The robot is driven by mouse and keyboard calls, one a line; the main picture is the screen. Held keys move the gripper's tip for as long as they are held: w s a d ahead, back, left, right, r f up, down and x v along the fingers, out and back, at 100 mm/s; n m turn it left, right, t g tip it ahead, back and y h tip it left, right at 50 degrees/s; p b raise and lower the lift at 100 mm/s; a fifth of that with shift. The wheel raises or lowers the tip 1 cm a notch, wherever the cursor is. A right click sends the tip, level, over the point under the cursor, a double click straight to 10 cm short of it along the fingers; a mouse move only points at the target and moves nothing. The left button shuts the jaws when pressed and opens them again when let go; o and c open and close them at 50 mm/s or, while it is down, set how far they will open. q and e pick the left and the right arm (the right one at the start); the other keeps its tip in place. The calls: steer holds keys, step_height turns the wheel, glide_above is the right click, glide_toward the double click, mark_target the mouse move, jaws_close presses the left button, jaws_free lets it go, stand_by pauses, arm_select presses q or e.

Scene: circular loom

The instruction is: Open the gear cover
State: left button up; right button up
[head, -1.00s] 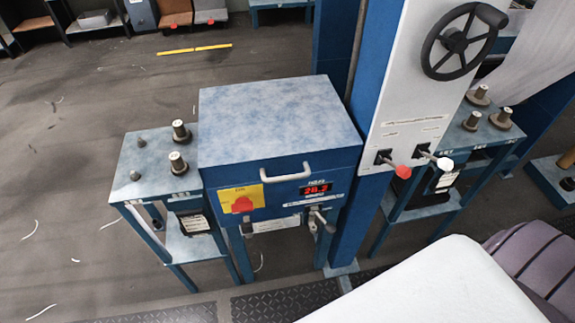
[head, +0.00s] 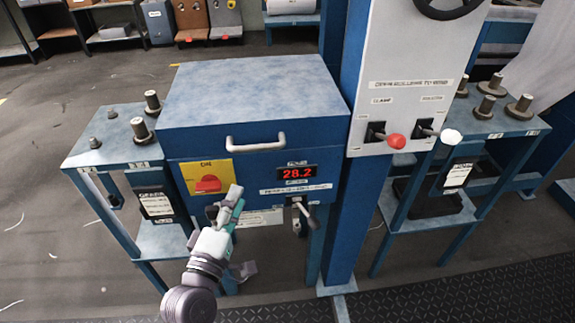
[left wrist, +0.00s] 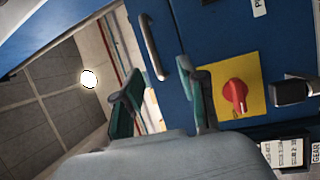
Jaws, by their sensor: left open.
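The gear cover (head: 250,95) is a blue box lid with a mottled top, and it is closed. Its white bar handle (head: 255,142) is on the front face; the handle also shows in the left wrist view (left wrist: 151,46), beyond the fingertips. My left gripper (head: 232,199) is in front of the box, below the handle and close to the red switch in the head view. In the left wrist view its two fingers (left wrist: 158,80) are apart with nothing between them. It does not touch the handle. My right gripper is out of view.
The red rotary switch (head: 207,184) on its yellow plate and a red digital display (head: 298,173) are under the handle. A lever (head: 303,213) sticks out below the display. Blue side tables (head: 105,150) with spools flank the box. Red (head: 396,141) and white (head: 451,136) knobs are on the column.

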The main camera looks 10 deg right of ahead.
arm_select(q)
steer(key=r, duration=0.1)
glide_toward(257, 148)
steer(key=w, duration=0.2)
steer(key=x, duration=0.4)
steer(key=p+x, duration=0.1)
steer(key=x, duration=0.3)
steer(key=shift+w+d+f, duration=0.15)
steer(key=shift+w+d, duration=0.05)
steer(key=shift+d, duration=0.15)
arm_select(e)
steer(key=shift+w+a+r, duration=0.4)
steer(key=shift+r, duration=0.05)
arm_select(q)
jaws_close()
